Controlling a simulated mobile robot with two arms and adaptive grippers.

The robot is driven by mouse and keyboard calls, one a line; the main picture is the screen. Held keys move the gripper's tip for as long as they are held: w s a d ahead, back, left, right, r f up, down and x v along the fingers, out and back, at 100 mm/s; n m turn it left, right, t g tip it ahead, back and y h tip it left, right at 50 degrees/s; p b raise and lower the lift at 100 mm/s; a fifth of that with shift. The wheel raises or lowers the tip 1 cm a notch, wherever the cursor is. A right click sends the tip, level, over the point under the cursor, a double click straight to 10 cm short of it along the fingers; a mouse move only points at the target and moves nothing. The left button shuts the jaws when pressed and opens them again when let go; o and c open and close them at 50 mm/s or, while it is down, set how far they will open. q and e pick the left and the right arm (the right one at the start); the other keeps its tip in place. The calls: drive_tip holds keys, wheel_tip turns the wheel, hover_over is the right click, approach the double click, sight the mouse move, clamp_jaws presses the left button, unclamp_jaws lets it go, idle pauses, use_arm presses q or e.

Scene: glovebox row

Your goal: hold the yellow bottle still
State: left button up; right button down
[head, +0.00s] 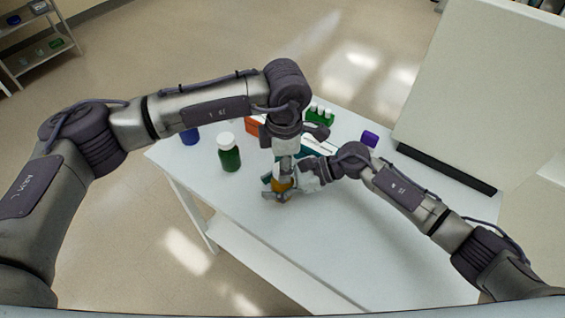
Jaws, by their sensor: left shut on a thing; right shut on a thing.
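The yellow bottle (282,184) stands upright on the white table (232,193), near the middle of the view, with much of it hidden by my grippers. My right gripper (279,188) comes in from the right, low down, and is shut around the bottle's body. My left gripper (287,158) points down from directly above and is shut at the bottle's pale top. The exact contact of the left fingertips is small and partly hidden.
A green bottle (229,156) with a white cap and a blue bottle (189,137) stand to the left. Behind my grippers are an orange box (252,126), green white-capped bottles (320,116) and a teal-edged box (319,147). A purple item (370,138) lies right. The front tabletop is clear.

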use_arm(q)
drive_tip(key=n, duration=0.3)
drive_tip(key=o, duration=1.3)
drive_tip(key=shift+c, duration=0.2)
drive_tip(key=shift+r, duration=0.1)
